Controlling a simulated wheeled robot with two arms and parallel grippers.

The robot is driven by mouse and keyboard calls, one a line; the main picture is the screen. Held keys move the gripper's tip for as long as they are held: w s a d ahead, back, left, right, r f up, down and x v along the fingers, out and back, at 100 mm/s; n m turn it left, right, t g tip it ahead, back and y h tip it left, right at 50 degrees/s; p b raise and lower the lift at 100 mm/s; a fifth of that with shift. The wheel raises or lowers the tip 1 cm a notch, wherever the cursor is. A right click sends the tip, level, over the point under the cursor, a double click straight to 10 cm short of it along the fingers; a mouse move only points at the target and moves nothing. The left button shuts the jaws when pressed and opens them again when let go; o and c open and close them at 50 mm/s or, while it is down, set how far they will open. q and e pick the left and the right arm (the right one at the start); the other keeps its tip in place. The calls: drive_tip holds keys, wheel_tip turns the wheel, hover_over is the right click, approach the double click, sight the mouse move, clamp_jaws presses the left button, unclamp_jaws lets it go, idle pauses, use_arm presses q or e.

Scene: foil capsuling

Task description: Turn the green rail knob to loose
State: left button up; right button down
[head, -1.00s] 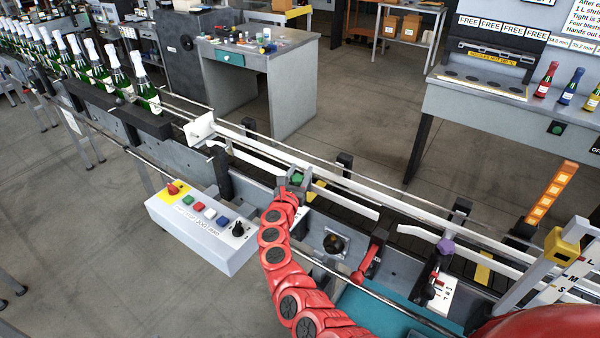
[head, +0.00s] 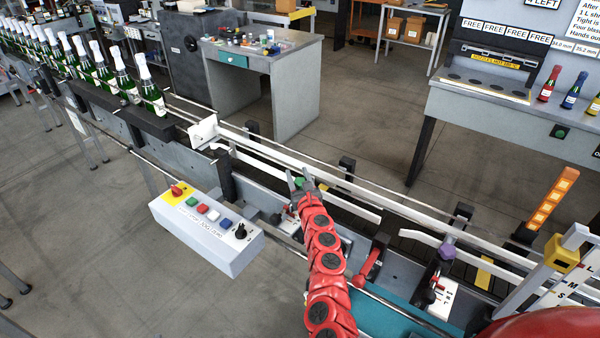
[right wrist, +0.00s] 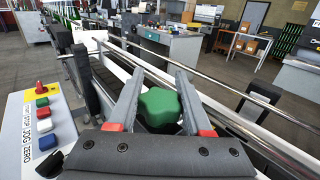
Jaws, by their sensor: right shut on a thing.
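The green rail knob (head: 300,183) sits on its clamp at the near side of the conveyor, mid-picture in the head view. In the right wrist view the lobed green knob (right wrist: 160,107) lies between the two grey fingers. My right gripper (head: 302,182), on the red arm, is shut on the knob, with a finger on either side of it. It also shows in the right wrist view (right wrist: 160,78). The knob's stem and part of its clamp are hidden by the gripper. My left gripper is not in view.
A white jog box (head: 207,234) with coloured buttons stands left of the knob. White guide rails (head: 330,185) run behind it. A red lever (head: 372,258) and a purple knob (head: 446,248) are to the right. Green bottles (head: 150,92) line the conveyor at upper left.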

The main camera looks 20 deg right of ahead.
drive_tip(key=n+y, duration=0.2)
drive_tip(key=shift+a+y, duration=0.15)
drive_tip(key=shift+y, duration=0.25)
drive_tip(key=n+y, duration=0.1)
drive_tip(key=y, duration=0.2)
drive_tip(key=shift+a+f+n+g, duration=0.2)
drive_tip(key=shift+n+g, duration=0.1)
drive_tip(key=shift+n, duration=0.1)
drive_tip(key=shift+s+a+r+n+g+y+b, duration=0.2)
drive_tip(key=shift+n+g+y+b, duration=0.65)
drive_tip(key=shift+y+b, duration=0.6)
drive_tip(key=shift+s+a+f+n+g+y+b, duration=0.1)
drive_tip(key=shift+a+n+g+y+b, duration=0.35)
drive_tip(key=shift+n+y+b, duration=1)
drive_tip(key=shift+s+a+r+n+g+y+b, duration=0.1)
drive_tip(key=shift+n+g+y+b, duration=0.65)
drive_tip(key=shift+b, duration=1.15)
drive_tip(key=shift+m+y, duration=0.25)
drive_tip(key=shift+c, duration=1.6)
unclamp_jaws()
